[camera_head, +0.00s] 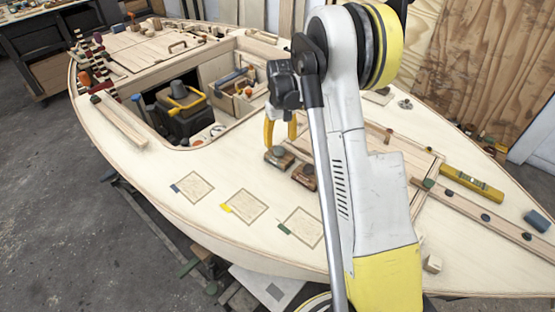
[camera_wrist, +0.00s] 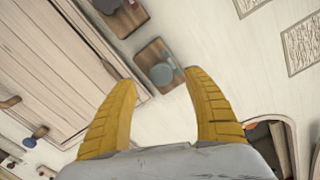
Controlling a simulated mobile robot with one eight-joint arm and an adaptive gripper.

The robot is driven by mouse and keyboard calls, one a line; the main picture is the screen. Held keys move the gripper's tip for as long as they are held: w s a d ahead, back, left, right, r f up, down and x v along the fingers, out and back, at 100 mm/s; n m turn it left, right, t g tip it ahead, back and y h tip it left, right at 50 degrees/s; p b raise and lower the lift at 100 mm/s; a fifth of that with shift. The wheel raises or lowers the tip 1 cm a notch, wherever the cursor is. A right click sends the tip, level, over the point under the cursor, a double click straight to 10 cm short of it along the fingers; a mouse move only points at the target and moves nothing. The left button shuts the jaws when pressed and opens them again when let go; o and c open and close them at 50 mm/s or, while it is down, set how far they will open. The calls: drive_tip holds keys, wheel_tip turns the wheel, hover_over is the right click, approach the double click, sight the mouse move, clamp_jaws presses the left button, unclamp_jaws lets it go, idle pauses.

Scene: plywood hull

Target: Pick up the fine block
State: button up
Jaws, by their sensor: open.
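Two small brown wooden blocks with dark tops lie side by side on the pale deck. The left block (camera_head: 279,158) is just below my gripper (camera_head: 280,142) in the head view. The right block (camera_head: 304,177) lies beside it, close to my arm. No readable marking tells me which one is the fine block. The other block (camera_wrist: 122,16) is cut off at the top edge. My gripper is open and empty, its fingers apart.
Three sanded squares with blue (camera_head: 193,187), yellow (camera_head: 245,206) and green (camera_head: 301,227) tabs lie on the near deck. A black toolbox (camera_head: 180,110) stands in the open cockpit. A yellow level (camera_head: 472,184) lies right of my arm. A raised wooden hatch (camera_wrist: 60,65) borders the blocks.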

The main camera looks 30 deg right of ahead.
sight(280, 150)
wheel_tip(280, 150, down, 6)
drive_tip(key=b, duration=0.2)
drive_tip(key=shift+w+f+b, duration=0.15)
drive_tip(key=shift+b, duration=0.15)
clamp_jaws()
